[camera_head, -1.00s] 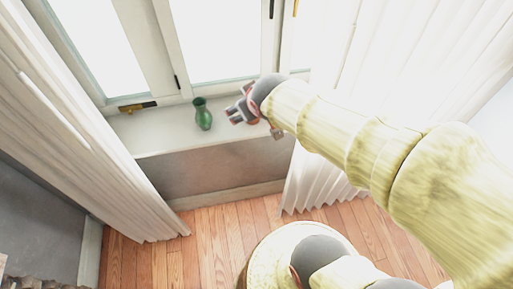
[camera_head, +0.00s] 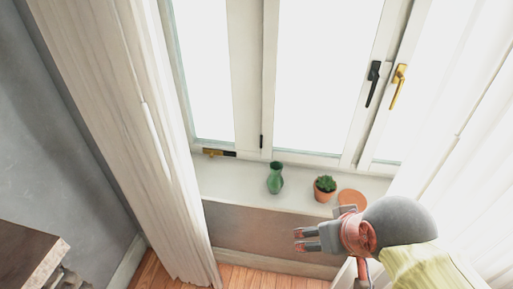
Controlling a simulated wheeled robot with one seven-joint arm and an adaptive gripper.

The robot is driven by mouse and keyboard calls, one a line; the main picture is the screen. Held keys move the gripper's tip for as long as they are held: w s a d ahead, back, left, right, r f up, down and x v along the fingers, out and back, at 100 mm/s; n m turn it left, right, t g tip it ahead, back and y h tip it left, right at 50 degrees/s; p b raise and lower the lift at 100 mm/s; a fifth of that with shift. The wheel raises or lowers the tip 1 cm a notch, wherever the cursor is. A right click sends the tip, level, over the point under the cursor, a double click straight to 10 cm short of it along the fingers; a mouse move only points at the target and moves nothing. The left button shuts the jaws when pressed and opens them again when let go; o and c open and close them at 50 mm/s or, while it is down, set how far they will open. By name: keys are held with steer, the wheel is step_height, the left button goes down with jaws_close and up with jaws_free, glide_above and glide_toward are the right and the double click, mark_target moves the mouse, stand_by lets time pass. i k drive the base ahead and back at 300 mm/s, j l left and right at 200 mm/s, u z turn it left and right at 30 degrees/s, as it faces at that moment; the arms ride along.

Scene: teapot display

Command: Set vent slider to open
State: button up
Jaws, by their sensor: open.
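A small brass and black fitting (camera_head: 218,153), which looks like the vent slider, lies along the bottom of the left window frame, just above the sill. It is too small to tell which way it is set. My gripper (camera_head: 300,240) is open and empty, with its fingers pointing left. In the picture it is below and to the right of the fitting, in front of the wall under the sill, and well apart from the fitting.
A green vase (camera_head: 275,179), a potted cactus (camera_head: 325,188) and a terracotta saucer (camera_head: 352,198) stand on the white sill (camera_head: 222,183). A black handle (camera_head: 373,83) and a gold handle (camera_head: 398,86) are on the window frames. A curtain (camera_head: 130,130) hangs left.

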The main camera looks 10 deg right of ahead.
mark_target(211, 152)
steer(key=i+u, duration=0.25)
steer(key=u, duration=0.15)
steer(key=i+u, duration=0.55)
steer(key=u, duration=0.2)
